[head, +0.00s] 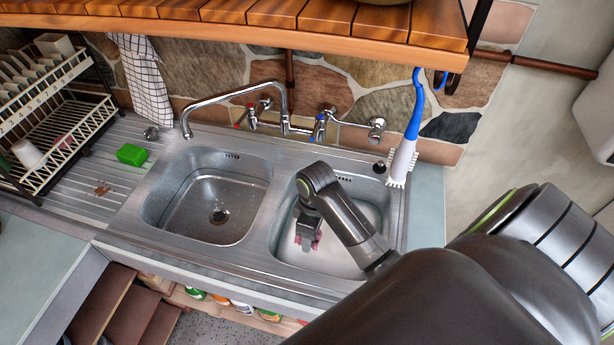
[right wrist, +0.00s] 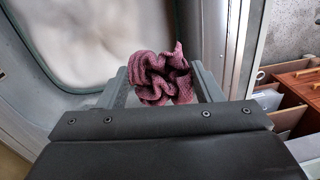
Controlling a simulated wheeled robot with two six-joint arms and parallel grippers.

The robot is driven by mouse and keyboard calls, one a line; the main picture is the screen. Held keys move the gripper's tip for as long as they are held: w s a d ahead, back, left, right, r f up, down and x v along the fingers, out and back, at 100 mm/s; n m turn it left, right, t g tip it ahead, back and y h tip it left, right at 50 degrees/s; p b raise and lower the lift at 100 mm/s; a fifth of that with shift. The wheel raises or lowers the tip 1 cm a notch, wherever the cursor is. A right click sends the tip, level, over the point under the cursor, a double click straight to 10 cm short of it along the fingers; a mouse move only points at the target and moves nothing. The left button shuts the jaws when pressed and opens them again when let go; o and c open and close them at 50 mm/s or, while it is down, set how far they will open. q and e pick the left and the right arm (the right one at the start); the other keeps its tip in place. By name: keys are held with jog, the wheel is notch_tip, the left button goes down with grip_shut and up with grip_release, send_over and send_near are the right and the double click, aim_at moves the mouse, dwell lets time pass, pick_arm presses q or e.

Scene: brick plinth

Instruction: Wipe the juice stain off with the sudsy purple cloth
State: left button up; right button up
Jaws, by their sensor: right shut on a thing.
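The purple cloth (right wrist: 160,77) is a crumpled, pinkish-purple knit bundle. My right gripper (right wrist: 161,90) is shut on it, with the cloth bunched between the two fingers. In the head view my right gripper (head: 308,232) points down over the right sink basin, and only a bit of the cloth (head: 318,241) shows at its tip. I cannot tell whether the cloth touches the basin or is sudsy. A small reddish-brown stain (head: 102,189) lies on the ribbed drainboard (head: 75,178) left of the sink, well away from my gripper. My left gripper is not in view.
The left basin (head: 205,205) lies between the right basin and the drainboard. A green sponge (head: 131,154) sits near the stain, beside a dish rack (head: 50,105). Taps (head: 285,115) stand behind, a brush (head: 404,150) at right, and a wooden shelf (head: 240,22) overhangs.

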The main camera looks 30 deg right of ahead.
notch_tip(320, 180, down, 3)
jog(key=shift+r, duration=0.15)
jog(key=f+b, duration=0.2)
jog(key=f, duration=0.3)
jog(key=f+b, duration=0.3)
jog(key=f, duration=0.2)
jog(key=f+b, duration=0.2)
jog(key=f, duration=0.3)
jog(key=shift+w+f+b, duration=0.1)
jog(key=shift+w+b, duration=0.25)
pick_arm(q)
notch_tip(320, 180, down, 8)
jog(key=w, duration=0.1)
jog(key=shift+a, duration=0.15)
pick_arm(e)
jog(key=shift+f, duration=0.55)
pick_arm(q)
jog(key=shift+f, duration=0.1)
pick_arm(e)
jog(key=shift+w+a, duration=0.1)
jog(key=shift+a, duration=0.05)
jog(key=shift+w+a, duration=0.55)
jog(key=shift+w, duration=0.1)
